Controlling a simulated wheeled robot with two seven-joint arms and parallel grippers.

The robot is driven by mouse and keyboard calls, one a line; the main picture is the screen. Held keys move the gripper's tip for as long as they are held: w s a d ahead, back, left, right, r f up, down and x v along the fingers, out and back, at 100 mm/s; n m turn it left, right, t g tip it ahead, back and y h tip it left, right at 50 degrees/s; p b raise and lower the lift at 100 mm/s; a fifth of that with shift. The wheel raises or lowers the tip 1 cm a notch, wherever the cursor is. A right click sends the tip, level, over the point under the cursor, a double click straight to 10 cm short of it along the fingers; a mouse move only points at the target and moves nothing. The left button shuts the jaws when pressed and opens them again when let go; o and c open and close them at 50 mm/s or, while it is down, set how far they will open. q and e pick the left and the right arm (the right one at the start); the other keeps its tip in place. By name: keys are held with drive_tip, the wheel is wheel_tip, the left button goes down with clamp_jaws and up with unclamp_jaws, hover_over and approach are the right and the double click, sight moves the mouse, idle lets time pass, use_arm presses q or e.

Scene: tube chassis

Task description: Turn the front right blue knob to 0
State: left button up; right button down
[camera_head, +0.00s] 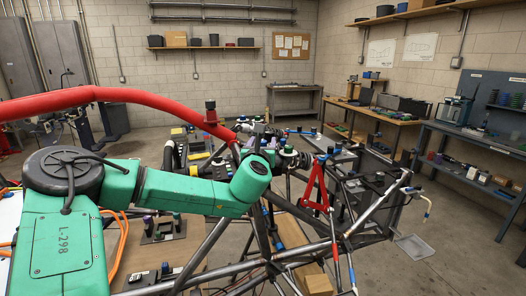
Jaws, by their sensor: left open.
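The tube chassis (262,266), a frame of bare metal and red tubes, fills the middle and right of the head view. Small blue-topped parts show on and around it, one of them (330,150) to the right of my left wrist. I cannot tell which is the front right blue knob, and no dial marking or 0 is readable. My green left arm comes in from the left and reaches over the chassis. My left gripper (302,160) is open at its far end, small and partly lost among dark parts. I see nothing held. My right gripper is not in view.
A thick red tube (125,95) arches above my left arm. A red triangular bracket (315,190) and slanted tubes stand close right of the gripper. Workbenches with tools (470,150) line the right wall. Bare floor shows at the lower right.

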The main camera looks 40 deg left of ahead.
use_arm(q)
drive_tip(key=shift+w+a, duration=0.2)
drive_tip(key=shift+w, duration=0.1)
clamp_jaws()
